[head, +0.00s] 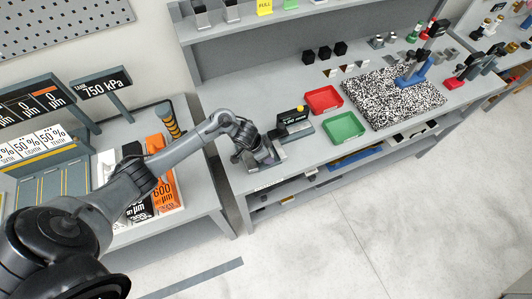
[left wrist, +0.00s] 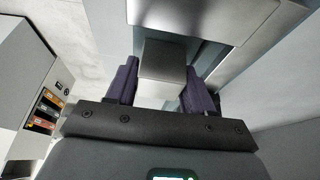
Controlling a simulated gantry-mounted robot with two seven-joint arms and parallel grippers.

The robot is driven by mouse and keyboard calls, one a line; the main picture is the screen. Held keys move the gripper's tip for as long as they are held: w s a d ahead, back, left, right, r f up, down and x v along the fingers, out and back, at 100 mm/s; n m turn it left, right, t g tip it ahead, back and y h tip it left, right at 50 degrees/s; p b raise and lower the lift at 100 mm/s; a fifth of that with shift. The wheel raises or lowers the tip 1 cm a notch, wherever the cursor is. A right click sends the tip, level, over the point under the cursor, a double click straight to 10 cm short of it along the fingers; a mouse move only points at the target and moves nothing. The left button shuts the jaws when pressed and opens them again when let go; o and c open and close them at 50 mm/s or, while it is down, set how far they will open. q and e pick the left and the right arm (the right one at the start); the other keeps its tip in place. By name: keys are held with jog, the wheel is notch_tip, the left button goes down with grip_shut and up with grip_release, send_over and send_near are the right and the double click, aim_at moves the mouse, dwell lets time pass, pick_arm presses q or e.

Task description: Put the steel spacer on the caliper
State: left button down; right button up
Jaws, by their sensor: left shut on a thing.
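My left gripper (head: 264,160) is low over the near-left end of the long grey bench in the head view. In the left wrist view, its two dark purple fingers (left wrist: 160,82) are shut on a plain grey metal block (left wrist: 165,58), which looks like the steel spacer. Larger smooth metal surfaces (left wrist: 215,18) lie just beyond the block; I cannot tell whether the block touches them. In the head view the gripper hides the block. A small device with a black display (head: 293,116) stands just right of the gripper; I cannot tell whether it is the caliper. My right gripper is not in view.
A red tray (head: 324,88) and a green tray (head: 358,127) lie right of the gripper. Beyond them is a speckled mat (head: 370,108) with a blue stand (head: 413,68). Black cubes (head: 324,53) stand at the back. An orange-handled tool (head: 168,120) is on the left bench.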

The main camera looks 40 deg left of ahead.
pick_arm(q)
jog(key=shift+c, duration=2.1)
grip_release()
jog(key=shift+r, duration=0.5)
jog(key=p+v, duration=0.3)
jog(key=v, duration=0.7)
jog(key=s+d+t, duration=0.3)
jog(key=s+d, duration=0.1)
jog(key=d, duration=0.7)
jog(key=s+d+r+n+g+y, duration=0.1)
jog(key=s+r+n+g, duration=0.2)
jog(key=s, duration=1.4)
jog(key=shift+d+y, duration=0.2)
jog(key=shift+y, duration=0.2)
jog(key=shift+w+r, duration=0.1)
jog(key=shift+r, duration=0.1)
